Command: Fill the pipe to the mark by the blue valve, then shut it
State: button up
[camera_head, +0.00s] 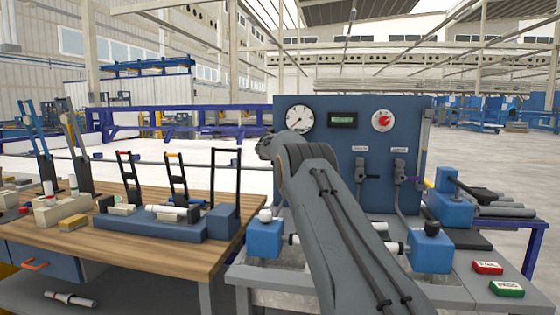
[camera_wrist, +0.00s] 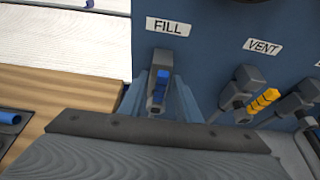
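In the wrist view the blue valve handle (camera_wrist: 161,82) sits on a grey body below the FILL label (camera_wrist: 168,27). My gripper (camera_wrist: 160,98) is open, with one finger on each side of this handle. I see no clear contact. In the head view my arm hides the fill valve and my gripper. The pipe (camera_head: 393,247) lies between two blue clamps (camera_head: 264,238) (camera_head: 432,250), its middle hidden behind my arm. The round gauge (camera_head: 299,118) on the blue panel (camera_head: 330,150) is visible, but its reading and any mark are too small to tell.
A yellow vent handle (camera_wrist: 264,100) stands right of the fill valve, with another valve (camera_wrist: 299,102) beyond. Red FAIL (camera_head: 487,267) and green PASS (camera_head: 506,289) blocks lie right. A cluttered wooden bench (camera_head: 150,250) stands left.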

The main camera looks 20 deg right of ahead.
jog(key=b+v, duration=0.1)
jog(key=v, duration=0.6)
jog(key=shift+s+a, duration=0.15)
jog(key=shift+a, duration=0.05)
jog(key=shift+r, duration=0.1)
dwell(0.3)
